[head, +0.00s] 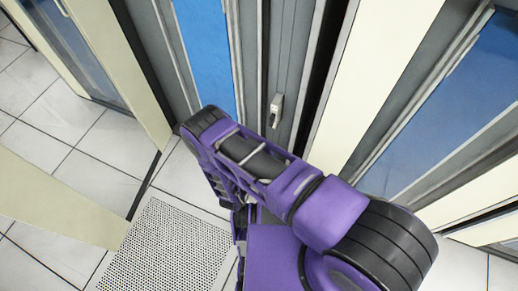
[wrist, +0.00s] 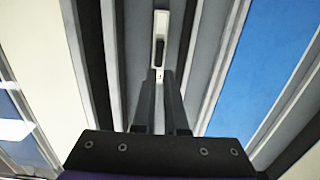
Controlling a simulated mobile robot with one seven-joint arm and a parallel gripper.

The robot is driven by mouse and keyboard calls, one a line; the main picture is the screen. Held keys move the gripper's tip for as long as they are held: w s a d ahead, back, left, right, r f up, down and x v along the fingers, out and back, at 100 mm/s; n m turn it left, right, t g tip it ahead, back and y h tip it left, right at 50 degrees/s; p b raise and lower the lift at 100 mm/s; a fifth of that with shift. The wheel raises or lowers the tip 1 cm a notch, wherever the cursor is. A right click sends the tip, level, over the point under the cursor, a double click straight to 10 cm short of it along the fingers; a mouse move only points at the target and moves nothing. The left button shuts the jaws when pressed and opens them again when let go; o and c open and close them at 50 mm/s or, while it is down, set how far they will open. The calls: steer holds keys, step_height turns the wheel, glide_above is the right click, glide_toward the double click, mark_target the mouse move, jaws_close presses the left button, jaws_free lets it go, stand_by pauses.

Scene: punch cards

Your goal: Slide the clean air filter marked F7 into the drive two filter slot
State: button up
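My gripper (wrist: 159,76) shows in the wrist view as two dark fingers, a little apart with a narrow gap between them. The fingertips point at the lower end of a pale latch handle (wrist: 160,42) with a dark slot, on a grey door frame. I cannot tell whether they touch it. A pale latch handle also shows in the head view (head: 276,108), beside my purple arm. My fingers are not visible in the head view. The F7 filter and the drive two filter slot are not visible in either view.
Tall cabinets with grey frames and blue glass panels (head: 205,45) stand close ahead and at right (head: 470,110). A cream panel (head: 375,85) lies between them. White floor tiles (head: 95,145) and a perforated tile (head: 170,250) are clear at left.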

mark_target(271, 124)
steer(key=shift+t+h, duration=0.3)
steer(key=shift+f+x, duration=0.15)
steer(key=shift+x, duration=1.4)
steer(key=shift+f+x, duration=0.2)
steer(key=shift+x, duration=1.35)
steer(key=shift+d, duration=0.25)
steer(key=shift+x, duration=3.55)
steer(key=p+v, duration=0.1)
steer(key=v, duration=1)
steer(key=shift+a, duration=0.1)
